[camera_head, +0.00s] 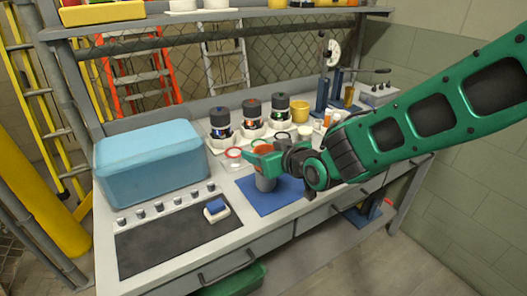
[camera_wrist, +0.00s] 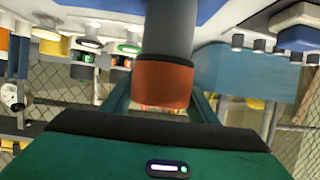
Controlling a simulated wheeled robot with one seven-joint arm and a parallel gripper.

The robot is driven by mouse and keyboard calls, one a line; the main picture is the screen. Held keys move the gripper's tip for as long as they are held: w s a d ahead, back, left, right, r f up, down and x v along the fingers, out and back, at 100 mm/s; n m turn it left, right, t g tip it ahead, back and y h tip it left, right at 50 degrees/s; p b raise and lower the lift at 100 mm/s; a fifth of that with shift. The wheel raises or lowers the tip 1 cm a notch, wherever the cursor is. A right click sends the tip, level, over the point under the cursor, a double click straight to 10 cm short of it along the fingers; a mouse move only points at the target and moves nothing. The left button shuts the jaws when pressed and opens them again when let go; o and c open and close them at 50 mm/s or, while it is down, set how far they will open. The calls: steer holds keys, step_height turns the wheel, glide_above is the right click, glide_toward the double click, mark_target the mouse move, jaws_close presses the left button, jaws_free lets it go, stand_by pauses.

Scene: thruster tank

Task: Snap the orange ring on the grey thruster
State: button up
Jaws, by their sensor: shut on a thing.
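The grey thruster (camera_head: 265,183) stands upright on the blue mat (camera_head: 287,203) at the front of the bench. In the wrist view, which is upside down, the thruster (camera_wrist: 170,30) is a grey cylinder coming from the top. The orange ring (camera_wrist: 162,82) is at the thruster's upper end, in line with it and slightly wider. I cannot tell how far it is seated. My gripper (camera_wrist: 160,98) is shut on the ring, with a green finger on each side. In the head view, my gripper (camera_head: 262,153) is above the thruster and the ring (camera_head: 264,149) is partly hidden.
A large blue case (camera_head: 150,165) stands at the left. A dark mat (camera_head: 165,243) and a blue-and-white block (camera_head: 217,209) lie in front. Several capped units (camera_head: 252,115) stand behind my gripper. A yellow cup (camera_head: 299,111) and a press (camera_head: 323,95) are farther back.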

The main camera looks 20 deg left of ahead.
steer(key=o, duration=1.1)
steer(key=v, duration=1)
steer(key=shift+s+d, duration=0.25)
steer(key=shift+d, duration=0.05)
steer(key=shift+r, duration=0.1)
